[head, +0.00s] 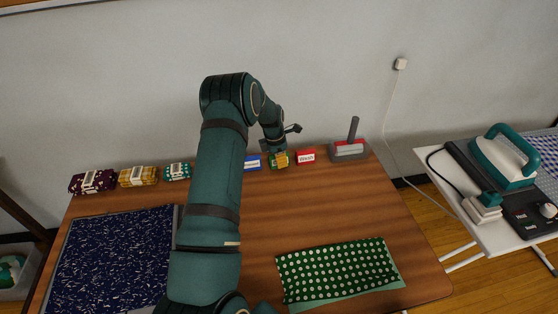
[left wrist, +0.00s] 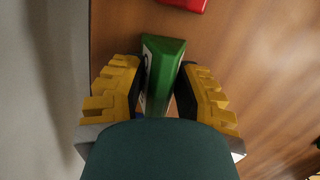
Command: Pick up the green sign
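The green sign (left wrist: 163,70) is a small wedge-shaped block standing on the wooden table, seen from above in the left wrist view. My left gripper (left wrist: 160,88) has its two yellow fingers on either side of the sign, with narrow gaps visible, so it looks open around it. In the head view the left gripper (head: 279,158) is at the back of the table, between the blue sign (head: 253,163) and the red sign (head: 306,157). It mostly hides the green sign there. My right gripper is not in view.
Folded cloth bundles (head: 138,176) line the back left. A grey tool with an upright handle (head: 350,148) stands at the back right. A navy patterned cloth (head: 115,262) and a green dotted cloth (head: 338,270) lie in front. An iron (head: 503,160) sits on a separate board.

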